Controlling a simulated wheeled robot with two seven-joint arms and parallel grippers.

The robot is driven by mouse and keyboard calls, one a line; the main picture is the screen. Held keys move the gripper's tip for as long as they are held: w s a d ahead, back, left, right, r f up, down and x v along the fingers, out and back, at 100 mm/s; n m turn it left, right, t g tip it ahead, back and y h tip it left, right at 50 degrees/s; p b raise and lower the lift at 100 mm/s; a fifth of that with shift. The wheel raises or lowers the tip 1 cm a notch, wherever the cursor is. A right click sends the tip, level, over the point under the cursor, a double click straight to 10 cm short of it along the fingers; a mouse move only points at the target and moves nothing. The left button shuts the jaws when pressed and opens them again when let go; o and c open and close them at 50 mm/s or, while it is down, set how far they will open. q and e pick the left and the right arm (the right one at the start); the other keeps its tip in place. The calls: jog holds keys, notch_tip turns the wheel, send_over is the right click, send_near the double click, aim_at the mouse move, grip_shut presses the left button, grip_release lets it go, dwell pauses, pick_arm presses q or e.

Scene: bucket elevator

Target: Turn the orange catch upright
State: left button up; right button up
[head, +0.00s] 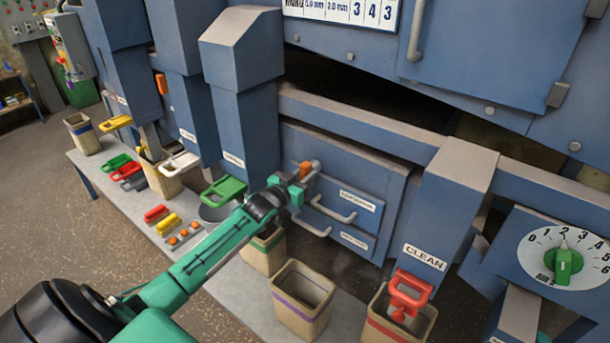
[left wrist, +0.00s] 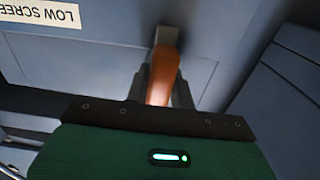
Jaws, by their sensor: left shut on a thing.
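The orange catch (head: 309,168) is at the upper left corner of a blue panel (head: 358,160) in the head view. In the left wrist view the orange catch (left wrist: 164,74) stands out from a light grey mount, between my dark fingers. My left gripper (head: 298,176) is shut on it. In the head view the visible part of the catch looks tilted; the fingers hide the rest, so I cannot tell its exact angle. My right gripper is not in view.
Two handles (head: 334,210) stick out of the labelled blue fronts just below and right of the gripper. Open sacks (head: 303,290) stand below, one with a red scoop. Another orange catch (head: 162,84) sits on a column to the left. A grey bench (head: 130,196) holds scoops and small parts.

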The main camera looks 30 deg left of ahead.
pick_arm(q)
jog(key=o, duration=0.8)
jog(key=shift+f, duration=0.1)
jog(key=shift+o, duration=0.9)
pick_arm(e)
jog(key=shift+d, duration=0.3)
pick_arm(q)
jog(key=shift+s, duration=0.55)
jog(key=s+a+b, duration=0.1)
jog(key=s, duration=1.1)
jog(key=shift+s+b, duration=0.3)
jog(key=shift+s, duration=0.05)
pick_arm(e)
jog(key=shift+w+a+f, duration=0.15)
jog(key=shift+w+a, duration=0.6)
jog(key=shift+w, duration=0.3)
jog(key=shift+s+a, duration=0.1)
